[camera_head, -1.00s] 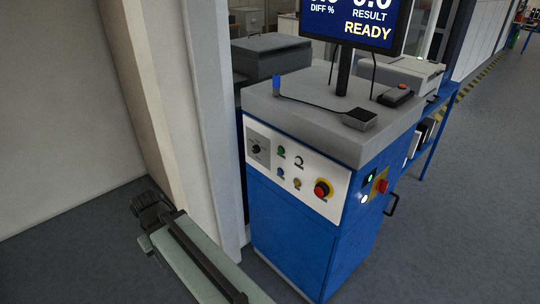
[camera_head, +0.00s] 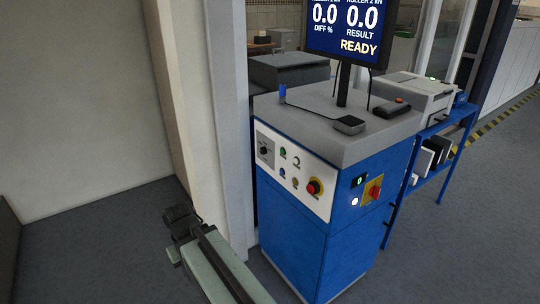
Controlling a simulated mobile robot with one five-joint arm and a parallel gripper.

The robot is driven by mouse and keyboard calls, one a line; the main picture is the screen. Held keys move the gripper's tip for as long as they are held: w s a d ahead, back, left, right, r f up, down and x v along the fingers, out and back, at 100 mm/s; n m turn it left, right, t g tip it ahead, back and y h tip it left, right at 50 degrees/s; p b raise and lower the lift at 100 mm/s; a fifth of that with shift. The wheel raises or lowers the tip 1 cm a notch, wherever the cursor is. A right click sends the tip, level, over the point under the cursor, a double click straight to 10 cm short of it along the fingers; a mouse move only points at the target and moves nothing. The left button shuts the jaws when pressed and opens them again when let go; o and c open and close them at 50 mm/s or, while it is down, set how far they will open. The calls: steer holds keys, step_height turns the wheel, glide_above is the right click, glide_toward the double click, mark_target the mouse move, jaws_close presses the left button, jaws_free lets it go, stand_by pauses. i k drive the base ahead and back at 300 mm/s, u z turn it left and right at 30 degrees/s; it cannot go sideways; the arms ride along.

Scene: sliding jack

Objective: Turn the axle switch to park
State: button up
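The blue test cabinet (camera_head: 292,238) stands right of centre with a white control panel (camera_head: 282,190) on its front. At the panel's upper left, a grey plate carries a black rotary knob (camera_head: 264,150), which looks like the axle switch; its labels and pointer direction are too small to read. A red switch (camera_head: 375,191) on yellow sits on the right side face.
A pale green bar with dark fittings (camera_head: 214,268) lies low at the front left; I cannot tell whether it is mine. A pale pillar (camera_head: 210,120) stands left of the cabinet. A blue shelf rack (camera_head: 432,160) stands to the right. Grey floor is open at the left.

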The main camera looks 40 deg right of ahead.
mark_target(263, 151)
steer(key=u, duration=0.15)
steer(key=i, duration=0.95)
steer(key=z, duration=0.1)
